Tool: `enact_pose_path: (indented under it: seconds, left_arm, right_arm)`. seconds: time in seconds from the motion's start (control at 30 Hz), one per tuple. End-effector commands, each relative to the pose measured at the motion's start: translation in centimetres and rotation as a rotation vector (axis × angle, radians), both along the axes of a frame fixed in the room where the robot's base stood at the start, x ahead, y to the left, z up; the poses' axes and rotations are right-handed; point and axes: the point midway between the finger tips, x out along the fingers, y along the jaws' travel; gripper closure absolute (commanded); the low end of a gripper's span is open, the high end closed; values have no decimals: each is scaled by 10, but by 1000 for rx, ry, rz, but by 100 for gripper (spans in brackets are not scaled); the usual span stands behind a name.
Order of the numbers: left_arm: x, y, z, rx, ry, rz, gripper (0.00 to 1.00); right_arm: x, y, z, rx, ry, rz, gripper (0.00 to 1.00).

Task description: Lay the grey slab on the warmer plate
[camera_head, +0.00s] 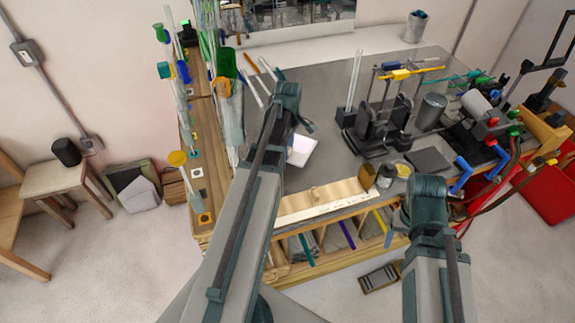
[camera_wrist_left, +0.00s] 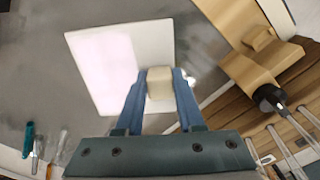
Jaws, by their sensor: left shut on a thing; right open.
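My left gripper (camera_wrist_left: 160,76) is shut on a small pale beige block, seen in the left wrist view (camera_wrist_left: 159,88). Behind the block is a flat, whitish square slab (camera_wrist_left: 108,65); I cannot tell whether the block is joined to it. This slab also shows beside my left arm in the head view (camera_head: 301,150), partly hidden by the arm. A dark grey flat square plate (camera_head: 429,160) lies on the right part of the table, with its top bare. I cannot tell for sure which flat piece is the warmer plate. My right gripper is hidden from view.
The grey table (camera_head: 320,90) is fairly clear at the middle back. A wooden rack (camera_head: 322,200) runs along the front edge. Tall glass rods stand at the left.

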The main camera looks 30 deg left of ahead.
Motion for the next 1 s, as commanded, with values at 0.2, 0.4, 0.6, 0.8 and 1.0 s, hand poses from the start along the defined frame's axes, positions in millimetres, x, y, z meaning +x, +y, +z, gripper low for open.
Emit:
enact_pose_path:
  seconds: [0.2,0.4,0.6,0.8,1.0]
  left_arm:
    - [0,0,-39,0,0,0,100]
    - [0,0,-39,0,0,-1,100]
    - [0,0,-54,0,0,-1,100]
    - [0,0,-77,0,0,-1,100]
    - [0,0,-76,0,0,-1,100]
  right_arm:
    - [0,0,-39,1,-2,-3,28]
    - [0,0,-39,1,-2,-2,28]
    - [0,0,-54,1,-2,-2,28]
    - [0,0,-77,0,-2,2,28]
    - [0,0,-76,-1,-2,4,28]
